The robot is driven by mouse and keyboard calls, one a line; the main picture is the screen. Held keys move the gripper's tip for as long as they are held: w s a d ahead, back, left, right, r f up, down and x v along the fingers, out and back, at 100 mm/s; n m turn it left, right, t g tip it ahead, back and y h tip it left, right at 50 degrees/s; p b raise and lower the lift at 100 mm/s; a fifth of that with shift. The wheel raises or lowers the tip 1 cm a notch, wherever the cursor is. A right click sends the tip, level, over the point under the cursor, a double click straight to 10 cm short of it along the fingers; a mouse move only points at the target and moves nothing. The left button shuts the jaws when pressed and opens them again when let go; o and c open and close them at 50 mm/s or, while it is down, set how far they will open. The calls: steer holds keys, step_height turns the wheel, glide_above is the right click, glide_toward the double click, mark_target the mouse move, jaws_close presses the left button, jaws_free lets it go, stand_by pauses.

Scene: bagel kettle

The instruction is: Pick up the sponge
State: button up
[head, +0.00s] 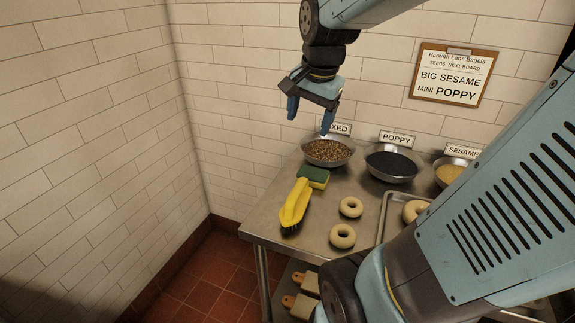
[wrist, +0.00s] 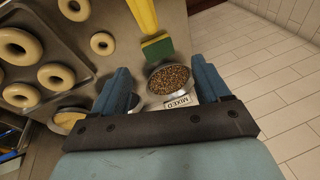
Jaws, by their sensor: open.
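The sponge (head: 315,175), green with a yellow layer, lies on the steel table near its left edge. It also shows in the wrist view (wrist: 157,47), beyond the fingertips. A yellow brush (head: 294,207) with dark bristles lies against or partly over the sponge's near side; I cannot tell which. My gripper (head: 311,117) is open and empty, pointing down above the back of the table near the mixed-seed bowl. In the wrist view my gripper's fingers (wrist: 159,66) stand apart, with that bowl showing between them. The sponge is apart from the fingers.
The mixed-seed bowl (head: 326,151) stands just behind the sponge, with a poppy bowl (head: 391,166) and a sesame bowl (head: 448,173) to its right. Bagels (head: 343,236) lie right of the brush, beside a tray (head: 384,222). Tiled walls close in behind and left.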

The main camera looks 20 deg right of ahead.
steer(key=w+d+f+m+g, duration=0.2)
steer(key=w+d+f+m, duration=0.3)
steer(key=w+m, duration=0.3)
steer(key=m+g, duration=0.1)
steer(key=m, duration=0.7)
glide_above(316, 174)
step_height(316, 174, down, 6)
steer(key=f, duration=0.8)
steer(key=shift+w+a+f, duration=0.15)
steer(key=shift+a+f, duration=0.05)
steer(key=shift+f, duration=0.05)
steer(key=shift+d+f, duration=0.2)
steer(key=shift+f, duration=2.45)
steer(key=c, duration=0.7)
steer(key=shift+o, duration=0.2)
steer(key=shift+r, duration=0.1)
